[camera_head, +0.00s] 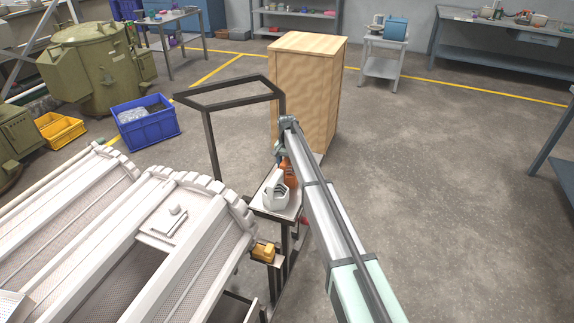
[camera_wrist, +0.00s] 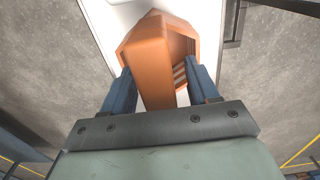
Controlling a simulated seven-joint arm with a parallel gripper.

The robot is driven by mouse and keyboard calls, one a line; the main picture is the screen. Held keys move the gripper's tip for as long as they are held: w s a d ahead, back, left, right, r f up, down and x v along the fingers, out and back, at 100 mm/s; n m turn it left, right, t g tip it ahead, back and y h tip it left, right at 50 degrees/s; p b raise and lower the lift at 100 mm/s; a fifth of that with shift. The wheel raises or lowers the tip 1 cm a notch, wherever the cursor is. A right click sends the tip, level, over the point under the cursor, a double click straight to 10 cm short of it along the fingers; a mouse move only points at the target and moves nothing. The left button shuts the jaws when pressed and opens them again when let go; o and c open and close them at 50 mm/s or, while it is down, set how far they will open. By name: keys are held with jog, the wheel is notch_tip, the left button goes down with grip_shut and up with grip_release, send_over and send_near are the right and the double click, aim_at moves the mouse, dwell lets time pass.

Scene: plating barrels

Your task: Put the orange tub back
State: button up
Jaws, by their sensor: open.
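The orange tub (camera_head: 290,172) stands on a small pale shelf (camera_head: 291,209) on a dark frame, beside a white tub (camera_head: 276,195). In the wrist view the orange tub (camera_wrist: 152,52) fills the middle, on a white surface (camera_wrist: 92,18). My gripper (camera_head: 283,152) is above and behind the tub in the head view. In the wrist view my gripper (camera_wrist: 160,75) is open, with one blue finger on each side of the tub's long narrow part. Whether the fingers touch it I cannot tell. My arm hides part of the tub in the head view.
White ribbed barrels (camera_head: 110,230) fill the lower left. A dark metal frame (camera_head: 210,140) rises by the shelf. A wooden cabinet (camera_head: 305,90) stands behind. A yellow object (camera_head: 263,252) sits lower at the frame. The floor to the right is clear.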

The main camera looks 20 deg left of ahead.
jog(key=shift+r, duration=0.1)
notch_tip(320, 180, up, 12)
jog(key=shift+r, duration=0.1)
dwell(0.4)
dwell(0.4)
jog(key=s+d+f, duration=0.4)
jog(key=d+f, duration=0.1)
jog(key=d, duration=0.5)
jog(key=s+d+f, duration=0.4)
jog(key=d+f, duration=0.1)
jog(key=d, duration=0.6)
jog(key=s+d+f, duration=0.4)
jog(key=s+d, duration=0.1)
jog(key=d, duration=0.5)
jog(key=s+d+f, duration=0.4)
jog(key=s+d, duration=0.7)
jog(key=s, duration=0.1)
jog(key=s+d+f, duration=0.3)
jog(key=s+d, duration=0.9)
jog(key=s+f+g, duration=0.3)
jog(key=s+f, duration=0.7)
jog(key=s, duration=0.4)
jog(key=s+f+g, duration=0.3)
jog(key=s+f, duration=0.7)
jog(key=s, duration=0.4)
jog(key=shift+s+a+f+g, duration=0.15)
jog(key=shift+a+f+g, duration=0.05)
jog(key=shift+g, duration=0.1)
